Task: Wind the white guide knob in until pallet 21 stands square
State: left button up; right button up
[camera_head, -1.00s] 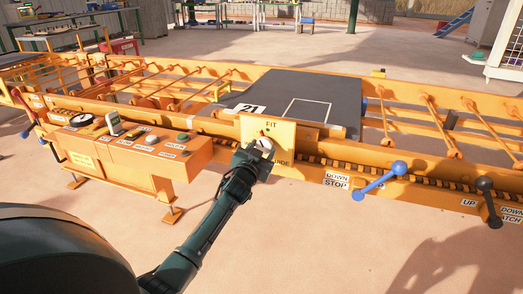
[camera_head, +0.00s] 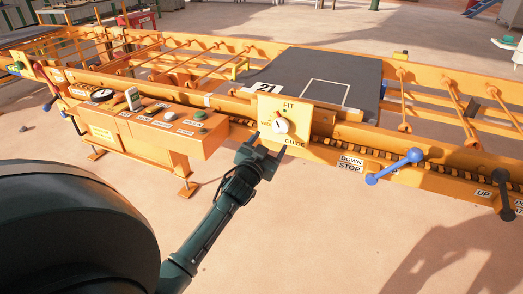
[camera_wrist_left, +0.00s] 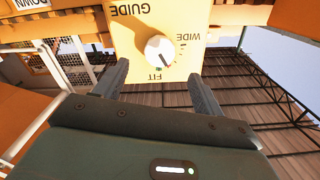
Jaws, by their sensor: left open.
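The white guide knob (camera_head: 280,126) is on a yellow plate (camera_head: 265,105) marked FIT and GUIDE on the front rail. Its dark pointer line shows in the left wrist view, where the knob (camera_wrist_left: 159,50) is ahead of the fingers. The pointer there slants toward the FIT side. My left gripper (camera_head: 262,154) is open and empty, just below and in front of the knob, apart from it. Its fingers (camera_wrist_left: 159,88) are spread in the left wrist view. Pallet 21 (camera_head: 290,72), a dark grey slab, lies on the conveyor behind the plate. My right gripper is not in view.
A control box (camera_head: 160,130) with buttons stands left of the plate. A blue-ended stop lever (camera_head: 394,167) and a dark lever (camera_head: 506,190) stick out at right. The floor in front is clear.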

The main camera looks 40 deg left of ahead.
pick_arm(q)
jog(key=v, duration=0.5)
jog(key=shift+s+p, duration=0.25)
jog(key=shift+p, duration=0.1)
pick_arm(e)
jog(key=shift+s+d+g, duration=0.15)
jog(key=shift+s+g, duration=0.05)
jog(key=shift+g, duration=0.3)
